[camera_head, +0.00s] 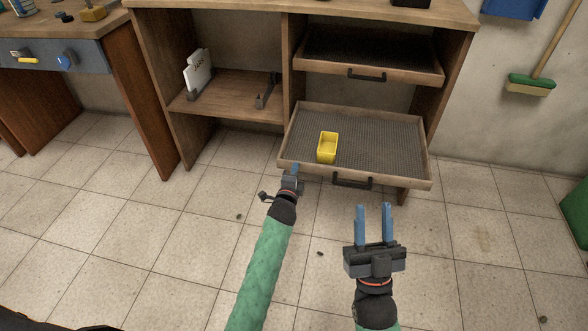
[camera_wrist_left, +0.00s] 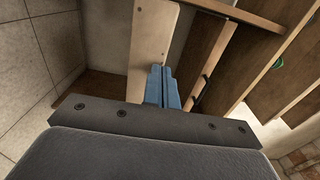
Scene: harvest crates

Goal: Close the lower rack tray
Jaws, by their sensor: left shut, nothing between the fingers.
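The lower rack tray (camera_head: 390,178) is pulled well out of the wooden rack. It has a wooden rim, a dark mesh floor and a black handle (camera_head: 352,181) on its front. A yellow bin (camera_head: 327,148) stands in its left half. My left gripper (camera_head: 296,168) is shut and empty at the left part of the tray's front, left of the handle; I cannot tell whether it touches. Its blue fingers show together in the left wrist view (camera_wrist_left: 162,84), close to wooden panels. My right gripper (camera_head: 374,207) is open and empty, in front of the tray and right of the handle.
The upper tray (camera_head: 424,75) sticks out a little above. A shelf (camera_head: 225,104) at the left holds a white card (camera_head: 198,72). A workbench (camera_head: 135,100) stands at the far left, a broom (camera_head: 532,84) at the right wall. The tiled floor in front is mostly clear.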

